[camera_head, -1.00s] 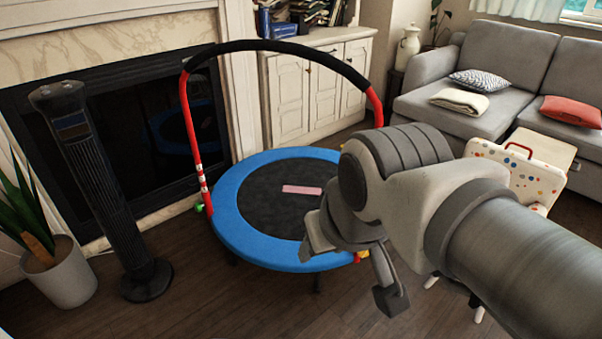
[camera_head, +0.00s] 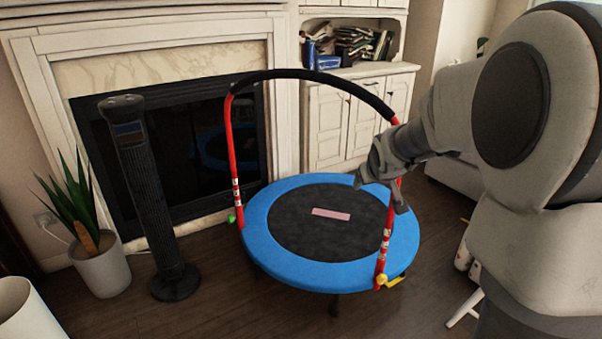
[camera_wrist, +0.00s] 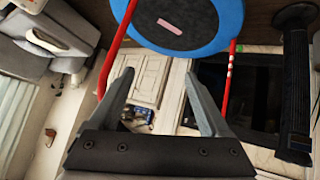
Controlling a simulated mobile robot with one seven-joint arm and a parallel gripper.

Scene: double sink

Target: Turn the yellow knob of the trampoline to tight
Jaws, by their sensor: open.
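The trampoline (camera_head: 267,250) has a blue rim, a dark mat and a red handle frame with a black padded arch. It stands in the middle of the floor in the head view. The yellow knob (camera_head: 382,280) sits low on the right red post, by the rim's front right. A green knob (camera_head: 232,219) is low on the left post. My gripper (camera_head: 382,188) is above the trampoline's right side, near the right post and higher than the yellow knob. In the wrist view its fingers (camera_wrist: 160,92) are spread and empty; the trampoline rim (camera_wrist: 228,38) shows beyond them. The yellow knob is not visible there.
A black tower fan (camera_head: 150,190) and a potted plant (camera_head: 100,268) stand at left before the fireplace. White cabinets (camera_head: 330,130) are behind. A white stand's leg (camera_head: 462,308) is at lower right. The front floor (camera_head: 270,315) is clear.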

